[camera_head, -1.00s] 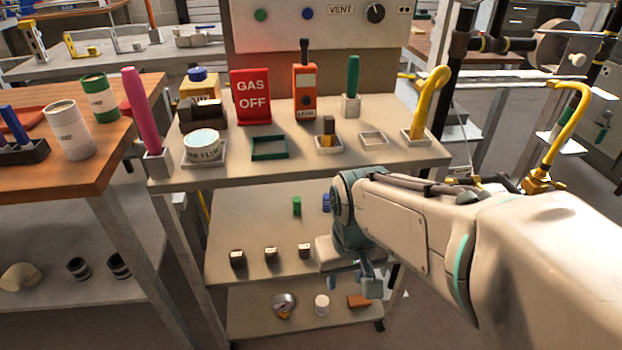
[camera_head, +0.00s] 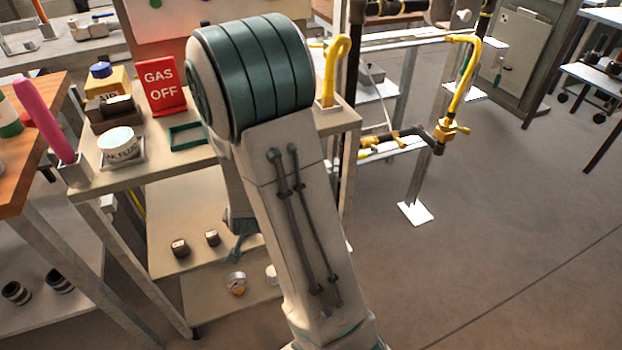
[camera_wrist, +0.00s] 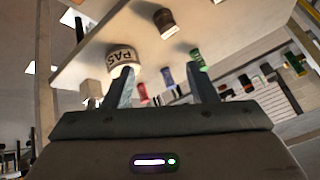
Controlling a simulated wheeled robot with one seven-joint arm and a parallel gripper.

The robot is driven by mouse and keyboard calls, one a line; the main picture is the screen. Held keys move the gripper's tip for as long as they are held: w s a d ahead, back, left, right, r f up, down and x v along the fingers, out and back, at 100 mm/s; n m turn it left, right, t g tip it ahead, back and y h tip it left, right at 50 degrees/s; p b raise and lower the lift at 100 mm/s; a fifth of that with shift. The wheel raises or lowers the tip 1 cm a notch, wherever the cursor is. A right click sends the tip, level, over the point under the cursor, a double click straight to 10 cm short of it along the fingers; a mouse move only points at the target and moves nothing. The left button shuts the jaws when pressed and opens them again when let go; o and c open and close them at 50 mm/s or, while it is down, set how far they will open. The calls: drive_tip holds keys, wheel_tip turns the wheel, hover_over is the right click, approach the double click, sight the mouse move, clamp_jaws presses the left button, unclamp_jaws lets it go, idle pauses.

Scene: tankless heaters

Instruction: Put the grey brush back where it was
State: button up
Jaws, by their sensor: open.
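I cannot make out a grey brush in either current view. My gripper (camera_wrist: 158,68) is open, its two fingers apart with nothing held between them. In the wrist view a pale round tin with dark letters (camera_wrist: 123,58) shows beside the left finger. In the head view my raised arm covers the middle of the bench (camera_head: 140,172). An empty green square tray (camera_head: 186,136) shows just left of the arm. What stands behind the arm is hidden.
A flux tin (camera_head: 117,142), a red GAS OFF sign (camera_head: 163,87) and a pink handle in a holder (camera_head: 46,120) stand on the bench's left. A yellow hooked tool (camera_head: 331,72) stands at its right end. Open floor (camera_head: 500,240) lies to the right.

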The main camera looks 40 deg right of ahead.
drive_tip(key=s+d+f+m+t+h+p, duration=0.1)
drive_tip(key=s+d+m+t+h+p, duration=0.1)
drive_tip(key=s+d+h, duration=0.35)
drive_tip(key=s+d+f+m+t+h+p, duration=0.1)
drive_tip(key=s+d+t+h+p, duration=0.15)
drive_tip(key=d+h, duration=0.45)
drive_tip(key=w+d+y+b, duration=0.1)
drive_tip(key=w+d+b, duration=0.4)
drive_tip(key=b, duration=0.7)
drive_tip(key=shift+w+d+r, duration=0.15)
drive_tip(key=shift+d+r, duration=0.1)
drive_tip(key=shift+d, duration=1.05)
drive_tip(key=shift+w+b, duration=0.1)
drive_tip(key=shift+b, duration=0.55)
drive_tip(key=w+d+b, duration=0.1)
drive_tip(key=b, duration=0.4)
drive_tip(key=shift+f, duration=0.1)
